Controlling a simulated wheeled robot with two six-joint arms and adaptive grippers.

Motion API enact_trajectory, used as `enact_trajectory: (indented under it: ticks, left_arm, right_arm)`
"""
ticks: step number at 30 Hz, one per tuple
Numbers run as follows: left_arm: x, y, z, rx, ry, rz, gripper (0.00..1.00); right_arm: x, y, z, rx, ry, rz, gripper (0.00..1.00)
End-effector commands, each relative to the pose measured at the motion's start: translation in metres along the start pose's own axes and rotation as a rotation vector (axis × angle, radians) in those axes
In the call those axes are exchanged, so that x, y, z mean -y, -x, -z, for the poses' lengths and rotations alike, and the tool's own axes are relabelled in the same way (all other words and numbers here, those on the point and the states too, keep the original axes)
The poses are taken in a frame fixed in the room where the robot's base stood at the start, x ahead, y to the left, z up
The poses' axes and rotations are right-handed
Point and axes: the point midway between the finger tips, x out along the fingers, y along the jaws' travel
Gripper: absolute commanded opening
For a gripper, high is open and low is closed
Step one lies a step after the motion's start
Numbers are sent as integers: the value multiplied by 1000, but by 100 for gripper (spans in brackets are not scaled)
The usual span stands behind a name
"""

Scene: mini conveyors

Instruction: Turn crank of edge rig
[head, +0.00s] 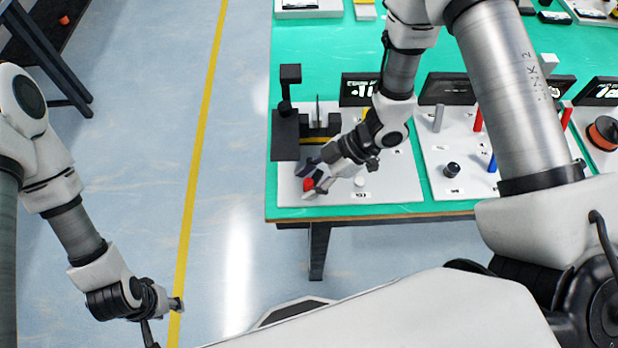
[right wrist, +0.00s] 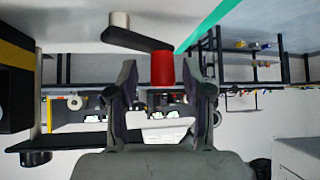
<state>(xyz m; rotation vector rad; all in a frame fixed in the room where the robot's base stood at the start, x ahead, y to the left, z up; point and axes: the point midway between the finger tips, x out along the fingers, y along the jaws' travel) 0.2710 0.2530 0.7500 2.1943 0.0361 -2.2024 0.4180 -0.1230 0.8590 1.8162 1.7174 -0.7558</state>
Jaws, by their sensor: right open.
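The edge rig's white base plate (head: 395,195) lies at the table's left front corner. Its crank has a red knob (head: 308,185), mostly hidden by my right gripper (head: 306,181) in the head view. In the right wrist view the red knob (right wrist: 163,71) hangs from a black crank arm (right wrist: 137,40) with a pale hub (right wrist: 120,20). The open fingers of my right gripper (right wrist: 161,75) stand either side of the knob's end, nearer on the right; contact cannot be told. My left gripper (head: 170,304) hangs over the floor, away from the rig; its fingers are unclear.
A black block and post (head: 287,125) stand on the rig, beside a yellow and black part (head: 320,131). A second panel (head: 445,160) with red and blue pegs and a black knob (head: 452,169) lies to the right.

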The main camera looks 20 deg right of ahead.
Motion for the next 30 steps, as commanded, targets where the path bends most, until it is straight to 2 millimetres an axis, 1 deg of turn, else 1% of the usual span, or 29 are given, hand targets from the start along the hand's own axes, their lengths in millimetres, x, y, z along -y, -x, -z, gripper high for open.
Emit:
enact_trajectory:
  ticks: [2,7,8,9,11,12,30]
  left_arm:
    - [0,0,0,0,0,0,40]
    - [0,0,0,0,0,0,40]
    - [0,0,0,0,0,0,40]
    - [0,0,0,0,0,0,40]
    - [0,0,0,0,0,0,40]
    - [0,0,0,0,0,0,40]
    - [0,-1,0,0,0,0,40]
  right_arm:
    - [0,-3,0,0,-1,0,50]
    - [0,-3,0,-1,-1,-1,50]
    - [0,-3,0,-1,-1,-1,42]
    - [0,-3,0,-1,-1,-1,28]
    - [0,-3,0,-1,-1,-1,7]
    - [0,-3,0,-1,-1,-1,0]
    - [0,-4,0,1,-7,-5,0]
